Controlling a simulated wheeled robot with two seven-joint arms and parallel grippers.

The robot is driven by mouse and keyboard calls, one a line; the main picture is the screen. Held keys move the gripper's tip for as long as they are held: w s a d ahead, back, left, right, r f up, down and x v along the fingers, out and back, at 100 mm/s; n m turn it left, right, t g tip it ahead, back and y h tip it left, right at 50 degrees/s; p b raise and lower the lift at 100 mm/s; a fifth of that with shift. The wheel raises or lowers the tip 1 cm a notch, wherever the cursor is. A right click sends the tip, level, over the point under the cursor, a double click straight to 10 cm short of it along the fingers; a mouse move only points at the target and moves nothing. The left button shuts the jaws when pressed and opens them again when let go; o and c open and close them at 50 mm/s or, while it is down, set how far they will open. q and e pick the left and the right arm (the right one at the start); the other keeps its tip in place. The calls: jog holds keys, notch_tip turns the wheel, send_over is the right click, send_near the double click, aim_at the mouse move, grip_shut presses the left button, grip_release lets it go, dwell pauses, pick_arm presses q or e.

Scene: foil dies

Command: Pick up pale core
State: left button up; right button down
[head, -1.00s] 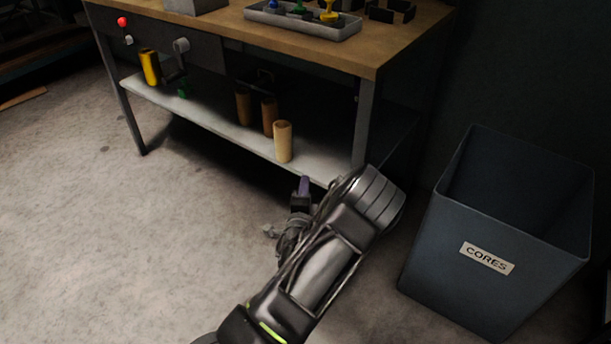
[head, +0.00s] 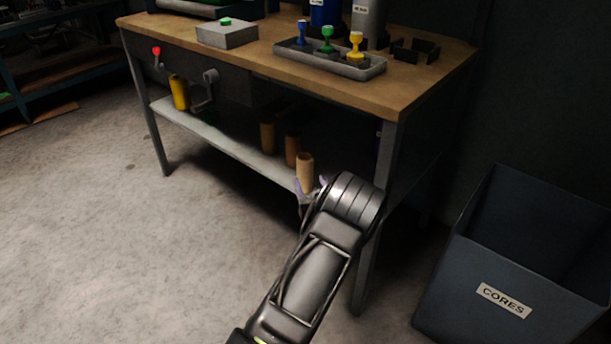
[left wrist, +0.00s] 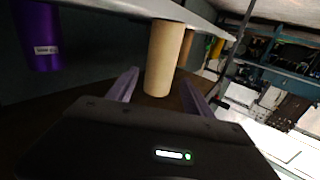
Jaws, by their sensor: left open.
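The pale core (head: 305,169) is a light tan cylinder standing at the front of the bench's lower shelf, nearest the right leg. Its lower part is hidden behind my left gripper (head: 311,187) in the head view. In the left wrist view the pale core (left wrist: 164,58) shows between and just beyond the two purple fingers of my left gripper (left wrist: 160,90). The fingers are open, one on each side of its line; I cannot tell whether they reach around it. Two browner cores (head: 292,151) (head: 267,137) stand to its left. My right gripper is not in view.
The wooden bench top (head: 240,55) is above the shelf (head: 222,139), with a tray (head: 340,66) of coloured stamps on it. A purple cylinder (left wrist: 42,38) shows in the left wrist view. A bin labelled CORES (head: 460,290) stands at right. The floor at left is clear.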

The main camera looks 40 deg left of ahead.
aim_at(307, 174)
pick_arm(q)
jog(key=shift+o, duration=1.3)
jog(key=shift+f+n, duration=0.1)
jog(key=shift+n, duration=0.2)
jog(key=shift+b+x, duration=0.35)
jog(key=shift+x, duration=0.65)
jog(key=shift+w+a, duration=0.15)
jog(key=shift+a, duration=0.1)
jog(key=b+x, duration=0.1)
jog(key=x, duration=0.3)
jog(key=shift+w+a+b, duration=0.15)
jog(key=shift+a+b, duration=0.05)
jog(key=shift+b, duration=0.2)
jog(key=shift+w+a, duration=0.2)
jog(key=shift+a, duration=0.1)
